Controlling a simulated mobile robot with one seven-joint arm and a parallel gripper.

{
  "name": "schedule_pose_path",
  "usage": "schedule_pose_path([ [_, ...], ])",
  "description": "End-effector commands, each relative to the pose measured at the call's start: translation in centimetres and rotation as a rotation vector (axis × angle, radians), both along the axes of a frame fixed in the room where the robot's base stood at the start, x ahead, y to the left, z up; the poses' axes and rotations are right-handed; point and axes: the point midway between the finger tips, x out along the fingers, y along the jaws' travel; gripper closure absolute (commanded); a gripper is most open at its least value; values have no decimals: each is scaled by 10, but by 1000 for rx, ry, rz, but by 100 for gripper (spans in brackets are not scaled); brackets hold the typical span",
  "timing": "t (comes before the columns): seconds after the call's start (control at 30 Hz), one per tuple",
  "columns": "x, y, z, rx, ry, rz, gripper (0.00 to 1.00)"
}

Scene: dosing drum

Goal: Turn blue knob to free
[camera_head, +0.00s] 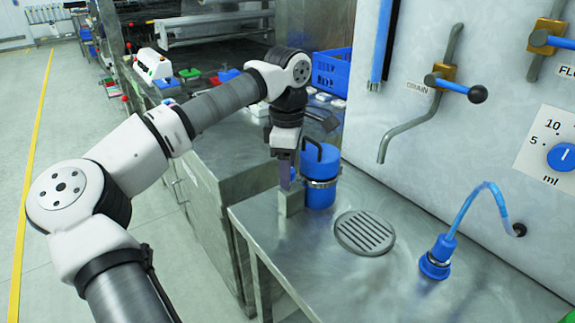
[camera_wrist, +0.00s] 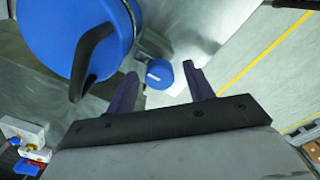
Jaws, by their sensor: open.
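A round blue knob (camera_wrist: 157,75) with a white pointer line shows in the wrist view, in the gap between my two fingertips. My gripper (camera_wrist: 161,72) is open, with one finger on each side of the knob; I cannot tell whether they touch it. In the head view my gripper (camera_head: 286,172) points down just above a small metal block (camera_head: 290,200) on the steel bench, and hides most of the knob there. Another blue knob (camera_head: 562,157) sits on the wall dial marked 5, 10 and ml. No "free" label is readable.
A blue canister (camera_head: 320,190) with a black handle stands close beside my gripper; its blue lid (camera_wrist: 60,25) fills the wrist view's upper left. A round drain grate (camera_head: 364,233) and a blue hose fitting (camera_head: 437,262) are to the right. Wall valves (camera_head: 455,85) stick out above.

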Motion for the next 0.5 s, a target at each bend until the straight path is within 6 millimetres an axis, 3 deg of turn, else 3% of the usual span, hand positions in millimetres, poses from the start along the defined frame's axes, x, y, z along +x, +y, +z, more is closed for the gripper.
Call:
schedule_pose_path([
  [0.17, 0, 0, 0, 0, 0, 0, 49],
  [0.5, 0, 0, 0, 0, 0, 0, 92],
])
